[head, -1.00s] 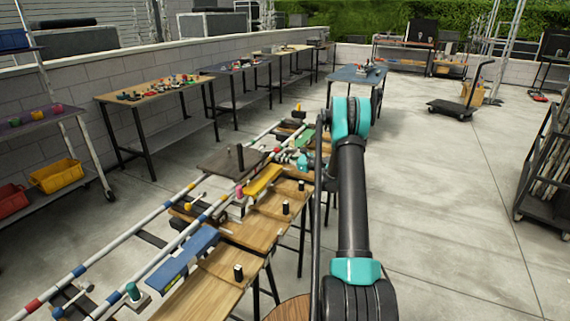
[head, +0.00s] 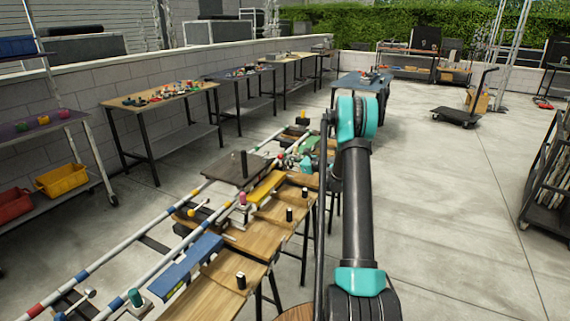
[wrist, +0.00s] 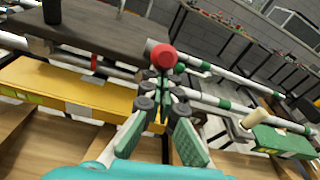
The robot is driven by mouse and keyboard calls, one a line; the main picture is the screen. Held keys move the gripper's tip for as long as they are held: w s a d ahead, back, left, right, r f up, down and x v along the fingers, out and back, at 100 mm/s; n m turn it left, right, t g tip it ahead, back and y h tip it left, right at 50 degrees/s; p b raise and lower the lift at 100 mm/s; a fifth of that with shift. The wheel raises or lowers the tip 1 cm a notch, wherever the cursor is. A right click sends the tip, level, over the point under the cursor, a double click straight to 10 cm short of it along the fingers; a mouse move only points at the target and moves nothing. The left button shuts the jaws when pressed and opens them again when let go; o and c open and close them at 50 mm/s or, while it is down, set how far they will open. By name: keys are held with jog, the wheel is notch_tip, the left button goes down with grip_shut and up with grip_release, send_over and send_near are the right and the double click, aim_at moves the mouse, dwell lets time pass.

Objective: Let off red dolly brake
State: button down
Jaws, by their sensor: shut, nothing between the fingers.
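A round red knob (wrist: 161,56) shows in the wrist view, just beyond my fingertips and in line with them. A dark flat dolly platform (wrist: 85,28) with a black post lies to its left; it also shows on the striped rails in the head view (head: 232,170). My gripper (wrist: 163,88) is shut and empty, its tips close below the knob in the picture; I cannot tell if they touch it. The knob's stem is largely hidden behind the fingers. In the head view my gripper (head: 303,162) is small and partly hidden beside the rails.
A yellow block (wrist: 70,92) lies left of my gripper, and a green block (wrist: 283,141) lies to the right. Wooden benches with black pegs (head: 240,282) line the near side of the rails. Open concrete floor (head: 440,210) lies to the right, with a hand truck (head: 458,115) farther back.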

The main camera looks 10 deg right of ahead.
jog(key=shift+r, duration=0.2)
jog(key=r+g+h, duration=0.2)
jog(key=shift+w+a+r+h, duration=0.2)
jog(key=shift+a+r+h, duration=0.1)
jog(key=shift+a+r, duration=0.1)
jog(key=shift+w+a+r+g+h, duration=0.2)
jog(key=shift+a+r+g+h, duration=0.05)
jog(key=shift+r+g+h, duration=0.3)
jog(key=shift+w+a+r+g+h, duration=0.15)
jog(key=shift+a+r+g+h, duration=0.2)
jog(key=shift+h, duration=0.3)
jog(key=shift+w+a+r+g+h, duration=0.3)
jog(key=shift+r+g+h, duration=0.1)
jog(key=shift+r+h, duration=0.1)
jog(key=shift+w+a+r+g+h, duration=0.25)
jog(key=shift+r+g+h, duration=0.15)
jog(key=shift+r+h, duration=0.1)
jog(key=shift+w+a+r+g+h, duration=0.3)
jog(key=shift+a+g+h, duration=0.15)
jog(key=shift+h, duration=0.15)
jog(key=shift+w+a+r+g+h, duration=0.3)
jog(key=shift+a+g+h, duration=0.15)
jog(key=shift+h, duration=0.15)
jog(key=shift+w, duration=0.15)
jog(key=shift+w+a+r, duration=0.25)
jog(key=shift+a, duration=0.2)
